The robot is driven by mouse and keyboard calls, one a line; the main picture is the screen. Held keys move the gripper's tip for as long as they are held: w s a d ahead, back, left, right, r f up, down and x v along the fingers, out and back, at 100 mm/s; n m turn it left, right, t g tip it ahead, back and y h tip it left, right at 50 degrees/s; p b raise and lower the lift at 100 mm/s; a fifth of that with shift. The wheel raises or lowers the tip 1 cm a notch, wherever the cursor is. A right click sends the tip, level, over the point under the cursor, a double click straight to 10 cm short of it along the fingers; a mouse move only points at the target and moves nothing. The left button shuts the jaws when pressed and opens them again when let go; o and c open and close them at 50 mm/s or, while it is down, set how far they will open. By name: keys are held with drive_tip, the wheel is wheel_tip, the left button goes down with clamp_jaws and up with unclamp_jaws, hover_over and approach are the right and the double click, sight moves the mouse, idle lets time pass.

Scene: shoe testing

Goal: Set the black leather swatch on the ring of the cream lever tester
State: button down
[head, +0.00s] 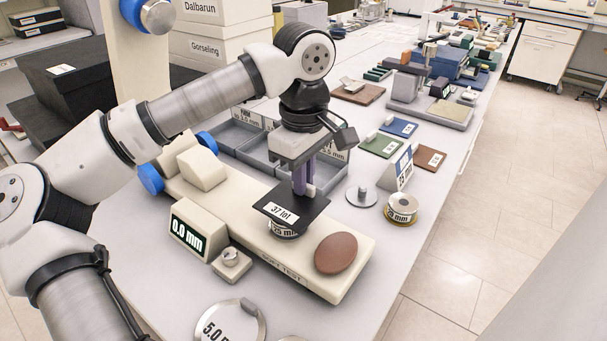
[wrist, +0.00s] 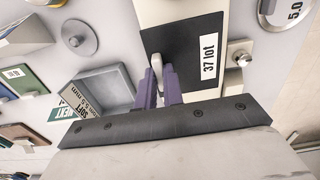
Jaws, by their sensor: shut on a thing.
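The black leather swatch (head: 313,207), labelled "37 lot", lies roughly flat over the ring (head: 283,234) of the cream lever tester (head: 240,212). The swatch also shows in the wrist view (wrist: 183,42). My gripper (head: 303,188) is above it, its purple fingers shut on the swatch's pale upright tab (wrist: 156,63). The swatch hides the ring's top; only the front of its side, with a "25 mm" label, shows. I cannot tell whether swatch and ring touch. The tester's display (head: 188,231) reads 0.0 mm, and a brown oval pad (head: 336,253) sits at its right end.
A grey compartment tray (head: 237,137) stands behind the tester. A grey disc with a knob (head: 362,196), a labelled round weight (head: 401,209) and a small sign (head: 398,172) stand to the right. Blue (head: 399,127), green (head: 380,147) and brown (head: 429,158) swatches lie farther back.

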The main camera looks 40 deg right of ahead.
drive_tip(key=shift+f, duration=0.35)
drive_tip(key=c, duration=1.5)
unclamp_jaws()
drive_tip(key=shift+o, duration=0.2)
drive_tip(key=shift+r, duration=0.1)
wheel_tip(320, 180, up, 14)
drive_tip(key=shift+f+b, duration=0.2)
drive_tip(key=shift+b, duration=0.15)
